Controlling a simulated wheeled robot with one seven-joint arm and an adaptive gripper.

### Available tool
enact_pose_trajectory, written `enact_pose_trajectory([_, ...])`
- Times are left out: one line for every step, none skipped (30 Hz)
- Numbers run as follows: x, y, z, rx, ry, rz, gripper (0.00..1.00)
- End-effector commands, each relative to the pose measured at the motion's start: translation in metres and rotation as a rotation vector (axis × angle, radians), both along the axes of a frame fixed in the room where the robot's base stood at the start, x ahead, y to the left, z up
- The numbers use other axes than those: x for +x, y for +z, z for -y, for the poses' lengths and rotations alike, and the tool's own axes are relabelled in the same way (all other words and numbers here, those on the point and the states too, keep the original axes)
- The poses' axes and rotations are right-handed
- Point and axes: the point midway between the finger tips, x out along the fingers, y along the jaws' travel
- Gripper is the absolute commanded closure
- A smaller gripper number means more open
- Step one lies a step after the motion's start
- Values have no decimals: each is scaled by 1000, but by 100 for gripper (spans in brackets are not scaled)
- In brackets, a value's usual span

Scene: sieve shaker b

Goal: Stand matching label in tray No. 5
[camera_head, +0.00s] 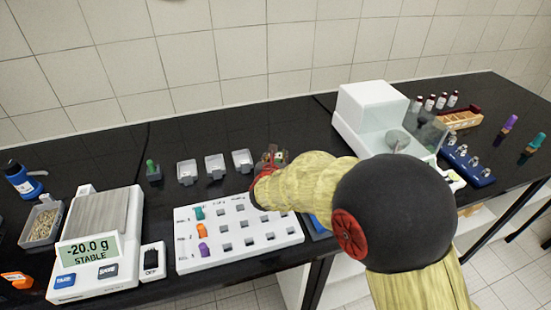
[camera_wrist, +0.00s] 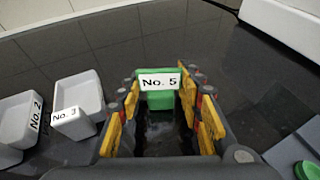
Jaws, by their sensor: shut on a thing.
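My gripper (camera_wrist: 165,92) is shut on a green block (camera_wrist: 160,99) with a white plate reading "No. 5" (camera_wrist: 160,80). The yellow-padded fingers are on both sides of it, and the plate faces the wrist camera. In the head view my gripper (camera_head: 270,160) is right of the row of small white trays, mostly hidden by my arm. Three trays show there: left (camera_head: 187,171), middle (camera_head: 215,165) and right (camera_head: 242,161). In the wrist view two trays, marked No. 2 (camera_wrist: 14,128) and apparently No. 3 (camera_wrist: 75,94), are left of the gripper. I cannot make out a tray marked No. 5.
A white slotted board (camera_head: 240,237) with several coloured pieces lies in front of the trays. A scale (camera_head: 98,245) reading -20.0 g stands left. A white instrument (camera_head: 372,112) stands right, near a wooden rack (camera_head: 462,119) and blue rack (camera_head: 468,165). Black bench lies bare behind the trays.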

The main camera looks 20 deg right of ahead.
Motion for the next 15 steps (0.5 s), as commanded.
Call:
enact_pose_trajectory([0,-3,0,0,0,0,77])
enact_pose_trajectory([0,-4,0,0,0,0,77])
enact_pose_trajectory([0,-5,0,0,0,0,77])
enact_pose_trajectory([0,-4,0,0,0,-1,62])
enact_pose_trajectory([0,-3,0,0,0,-1,60])
enact_pose_trajectory([0,-3,0,0,0,-1,58])
enact_pose_trajectory([0,-3,0,0,0,-1,56])
enact_pose_trajectory([0,-3,0,0,0,-1,55])
enact_pose_trajectory([0,-3,0,0,0,-1,53])
enact_pose_trajectory([0,-3,0,0,0,-1,51])
enact_pose_trajectory([0,-3,0,0,0,-1,49])
enact_pose_trajectory([0,-3,0,0,0,-1,47])
enact_pose_trajectory([0,-3,0,0,0,-1,46])
enact_pose_trajectory([0,-3,0,0,0,-1,46])
enact_pose_trajectory([0,-3,0,0,0,-1,46])
